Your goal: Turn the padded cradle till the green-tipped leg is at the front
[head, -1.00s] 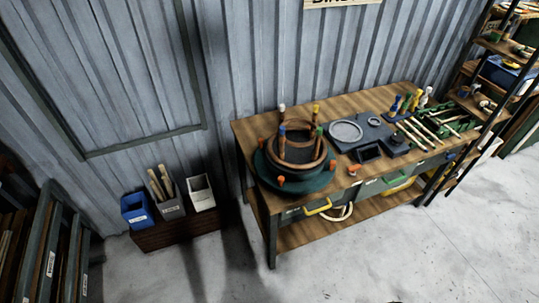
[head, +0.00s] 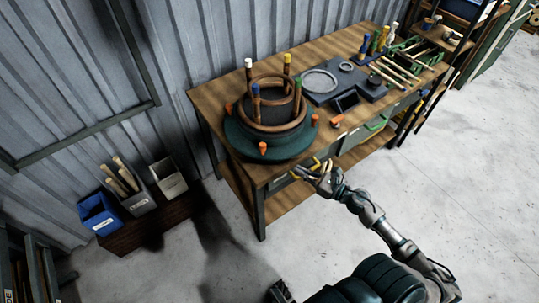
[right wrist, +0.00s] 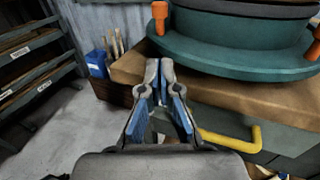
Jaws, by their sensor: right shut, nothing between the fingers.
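The padded cradle (head: 243,140) is a round dark teal base with orange pegs, near the bench's left end. A rattan frame (head: 283,128) stands in it with upright legs: white-tipped (head: 248,64) back left, yellow-tipped (head: 287,60) back right, blue-tipped (head: 255,89) front left, green-tipped (head: 297,84) front right. In the right wrist view the cradle's rim (right wrist: 235,55) and orange pegs (right wrist: 160,16) fill the upper right; the leg tips are outside that view. My right gripper (head: 312,170) is shut and empty, before the bench front, apart from the cradle.
The wooden bench (head: 214,99) has a drawer with a yellow handle (right wrist: 226,139) close to my right gripper. A dark tool board (head: 345,85) with a grey ring lies right of the cradle. The floor right of the bench is clear.

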